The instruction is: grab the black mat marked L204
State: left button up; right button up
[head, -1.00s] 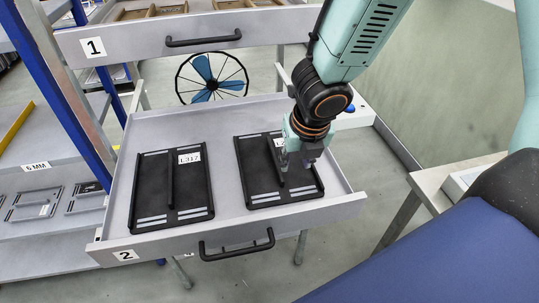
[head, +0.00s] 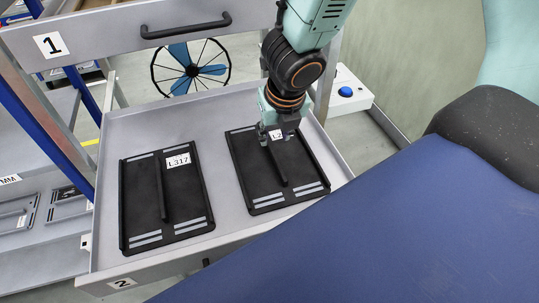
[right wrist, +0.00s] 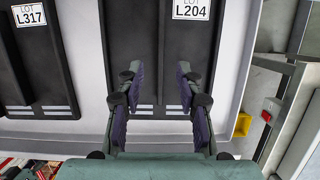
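The black mat L204 (head: 253,170) lies flat on the right side of the open drawer, with a raised bar along its middle. Its label is partly covered by my gripper in the head view, but reads clearly in the right wrist view, on the mat (right wrist: 125,45). My right gripper (head: 277,138) is over the far part of this mat. In the right wrist view its fingers (right wrist: 162,92) are spread wide, one on each side of the bar's line, with nothing held. I cannot tell whether they touch the mat. My left gripper is not in view.
A similar black mat marked L317 (head: 190,205) lies to the left in drawer 2 (head: 222,110). Drawer 1 (head: 185,32) is above and behind. A blue button (head: 345,91) sits on a white box at the right. A yellow bin (right wrist: 243,124) shows in the wrist view.

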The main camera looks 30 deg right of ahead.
aim_at(274, 153)
jog(key=f, duration=0.1)
jog(key=f+b, duration=0.1)
jog(key=shift+s+d+f, duration=0.1)
jog(key=shift+d+f, duration=0.1)
jog(key=shift+f, duration=0.1)
jog(key=b+x, duration=0.1)
jog(key=x, duration=0.1)
jog(key=b+x, duration=0.2)
jog(key=shift+s+a, duration=0.15)
jog(key=shift+a, duration=0.1)
jog(key=shift+f, duration=0.4)
jog(key=shift+d, duration=0.2)
jog(key=shift+a, duration=0.15)
jog(key=c, duration=0.5)
grip_shut()
